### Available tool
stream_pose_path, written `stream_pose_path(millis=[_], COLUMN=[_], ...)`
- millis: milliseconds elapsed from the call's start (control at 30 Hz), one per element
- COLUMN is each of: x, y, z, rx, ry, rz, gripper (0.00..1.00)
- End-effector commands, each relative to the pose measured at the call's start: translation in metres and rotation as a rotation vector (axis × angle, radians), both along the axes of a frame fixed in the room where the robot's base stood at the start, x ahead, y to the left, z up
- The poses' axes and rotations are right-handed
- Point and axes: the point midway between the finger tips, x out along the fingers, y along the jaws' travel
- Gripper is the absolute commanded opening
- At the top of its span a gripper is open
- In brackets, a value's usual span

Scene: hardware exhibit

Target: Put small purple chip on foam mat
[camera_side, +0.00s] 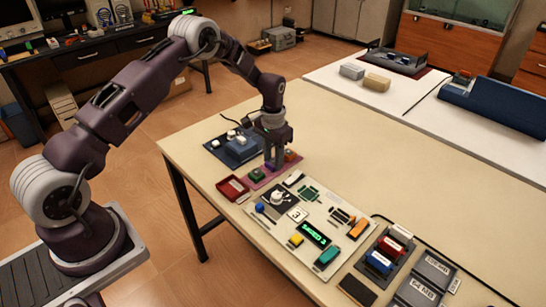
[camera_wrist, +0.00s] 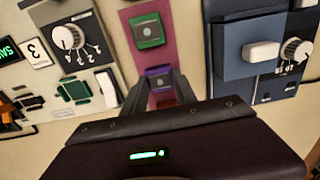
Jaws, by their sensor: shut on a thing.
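The small purple chip (camera_wrist: 159,78) shows in the wrist view between my two fingertips. My gripper (camera_wrist: 159,88) is shut on it, pointing down. In the side view my gripper (camera_side: 274,163) hides most of the chip. A pink mat (camera_side: 277,169), which looks like the foam mat, lies under and around the fingertips; it also shows in the wrist view (camera_wrist: 152,60). I cannot tell whether the chip touches the mat or is just above it. A green chip (camera_wrist: 148,30) lies on the mat on one side, and a reddish-orange chip (camera_side: 291,156) on the other.
A blue-grey device with a knob (camera_side: 232,146) stands behind the mat. A red tray (camera_side: 233,187) is at front left. A pale panel with a dial, switches and a green display (camera_side: 313,234) lies in front.

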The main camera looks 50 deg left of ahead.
Motion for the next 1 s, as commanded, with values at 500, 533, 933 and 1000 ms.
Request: stream_pose_path(millis=[500,533,933,1000], x=[0.0000,0.0000,0.0003,0.0004], y=[0.0000,0.0000,0.0001,0.0001], z=[-0.0006,-0.0006,0.0020,0.0078], rx=[0.000,0.000,0.000,0.000], ry=[0.000,0.000,-0.001,-0.001], rz=[0.000,0.000,0.000,0.000], gripper=[0.59,0.65,0.77,0.77])
